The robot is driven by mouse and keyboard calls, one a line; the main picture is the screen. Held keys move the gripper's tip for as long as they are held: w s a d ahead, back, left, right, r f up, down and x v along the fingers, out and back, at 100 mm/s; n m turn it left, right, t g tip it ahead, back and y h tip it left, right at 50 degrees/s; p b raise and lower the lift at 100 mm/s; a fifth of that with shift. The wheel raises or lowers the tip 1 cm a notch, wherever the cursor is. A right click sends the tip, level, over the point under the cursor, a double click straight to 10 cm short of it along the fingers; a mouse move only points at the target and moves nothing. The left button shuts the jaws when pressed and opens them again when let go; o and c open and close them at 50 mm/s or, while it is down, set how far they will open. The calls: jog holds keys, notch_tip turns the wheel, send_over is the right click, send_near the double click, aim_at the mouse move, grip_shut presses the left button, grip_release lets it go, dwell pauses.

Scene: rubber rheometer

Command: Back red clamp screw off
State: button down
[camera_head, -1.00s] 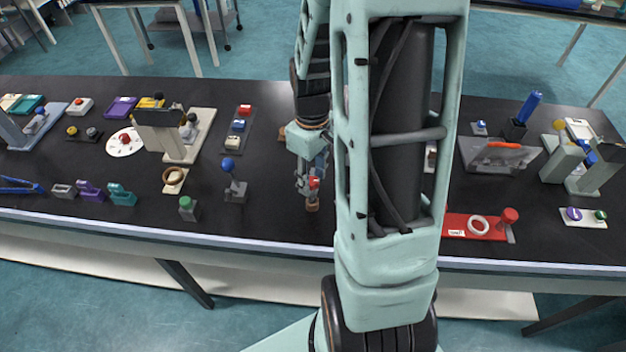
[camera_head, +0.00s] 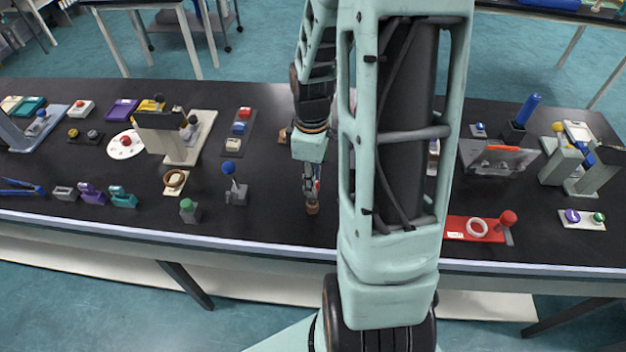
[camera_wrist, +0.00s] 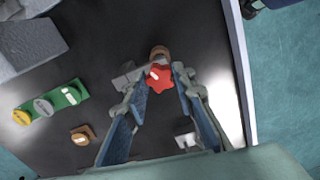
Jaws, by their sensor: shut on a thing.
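The red clamp screw (camera_wrist: 160,77) is a lobed red knob with a white mark on top, seen between my fingertips in the wrist view. My gripper (camera_wrist: 158,84) is shut on it, one blue-padded finger on each side. A grey clamp part and a brown end piece (camera_wrist: 158,52) show beside and beyond the knob. In the head view my gripper (camera_head: 312,190) points down at the bench, left of my arm's big link. There the knob is mostly hidden by the fingers, and a small brown piece (camera_head: 312,209) shows under the fingertips.
To the left of the gripper stand a blue-knobbed lever (camera_head: 233,185) and a green-topped grey block (camera_head: 188,210). To the right lies a red plate with a white ring (camera_head: 477,227). The wrist view shows a green plate (camera_wrist: 68,96) and a brown block (camera_wrist: 82,134) at left. The bench's front edge is close.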

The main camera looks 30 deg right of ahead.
dwell(0.3)
jog(key=n+p, duration=0.1)
jog(key=n, duration=0.2)
jog(key=shift+r+n+p, duration=0.15)
jog(key=shift+n+p, duration=0.15)
jog(key=shift+n, duration=0.6)
jog(key=shift+n+p, duration=0.7)
jog(key=shift+p, duration=0.1)
jog(key=shift+f+n, duration=0.2)
jog(key=shift+n, duration=1.4)
